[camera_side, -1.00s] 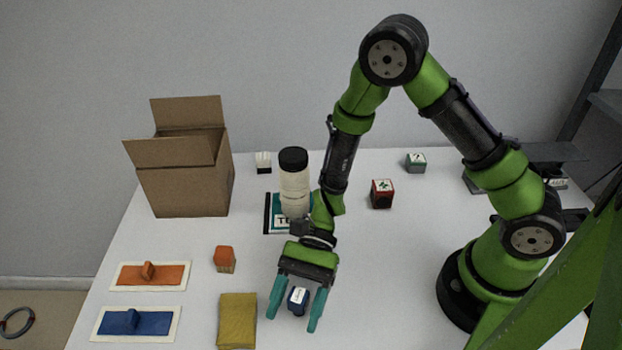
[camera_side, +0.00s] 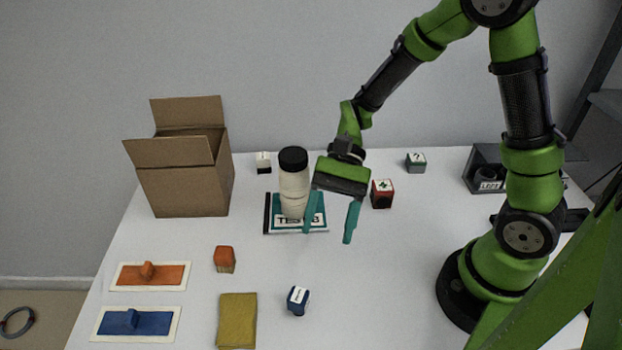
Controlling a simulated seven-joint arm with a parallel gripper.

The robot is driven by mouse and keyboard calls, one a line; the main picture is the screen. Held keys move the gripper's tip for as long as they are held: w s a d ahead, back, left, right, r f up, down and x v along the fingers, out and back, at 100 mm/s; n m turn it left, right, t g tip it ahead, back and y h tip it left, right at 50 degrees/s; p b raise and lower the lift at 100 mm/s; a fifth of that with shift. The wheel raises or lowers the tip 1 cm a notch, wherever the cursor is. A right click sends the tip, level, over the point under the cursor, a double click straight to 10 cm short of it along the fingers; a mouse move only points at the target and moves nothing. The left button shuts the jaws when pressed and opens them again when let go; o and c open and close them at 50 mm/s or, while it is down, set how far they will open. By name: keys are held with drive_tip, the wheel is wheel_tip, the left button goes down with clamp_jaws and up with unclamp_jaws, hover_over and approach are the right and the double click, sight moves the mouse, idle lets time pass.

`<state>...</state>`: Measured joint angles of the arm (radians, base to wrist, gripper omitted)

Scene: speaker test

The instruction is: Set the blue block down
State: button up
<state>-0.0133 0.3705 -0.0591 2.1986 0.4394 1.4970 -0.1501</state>
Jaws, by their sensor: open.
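The blue block (camera_side: 298,301) is small, with a white label on its top. It rests on the white table near the front, right of the yellow cloth. My gripper (camera_side: 331,230) is open and empty, with teal fingers pointing down. It is behind and above the block, well apart from it. Its left finger overlaps the right part of a teal book (camera_side: 315,226) in the picture; I cannot tell whether they touch.
A white bottle with a black lid (camera_side: 294,186) stands on the book. A red block (camera_side: 382,194) is just right of my gripper. An open cardboard box (camera_side: 182,190), an orange block (camera_side: 225,260), a yellow cloth (camera_side: 237,320) and two trowel-like pads lie left.

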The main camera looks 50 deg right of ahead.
drive_tip(key=s+d+r+n+t+h, duration=0.3)
drive_tip(key=d+r+n+t+h, duration=0.3)
drive_tip(key=d+r+t, duration=0.4)
wheel_tip(320, 180, up, 5)
drive_tip(key=shift+f+n+t+h, duration=0.2)
drive_tip(key=shift+n+t+h, duration=0.1)
drive_tip(key=shift+t+h, duration=0.5)
